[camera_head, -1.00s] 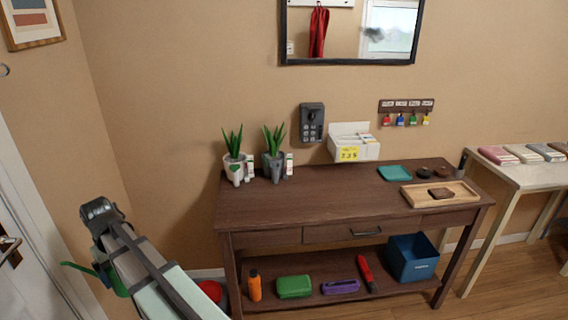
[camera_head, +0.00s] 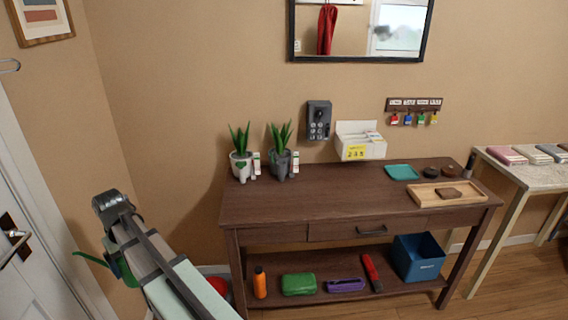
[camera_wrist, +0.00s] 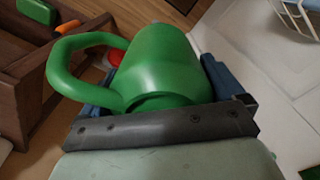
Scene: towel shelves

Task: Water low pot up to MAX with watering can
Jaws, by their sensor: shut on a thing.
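The green watering can (camera_wrist: 165,65) fills the middle of the wrist view, with its loop handle to the left. My gripper (camera_wrist: 160,92) is shut on it, with dark fingers on both sides of the body. In the head view, my arm hides most of the can, and a green part (camera_head: 93,258) shows left of the arm, low and left of the table. I cannot read a MAX mark.
The brown table (camera_head: 330,205) has clear room in its middle. A wooden tray (camera_head: 420,198), teal cloth (camera_head: 402,172) and white box (camera_head: 360,142) are further right. The lower shelf holds a blue bin (camera_head: 417,258) and several small items. A door (camera_head: 30,250) is at left.

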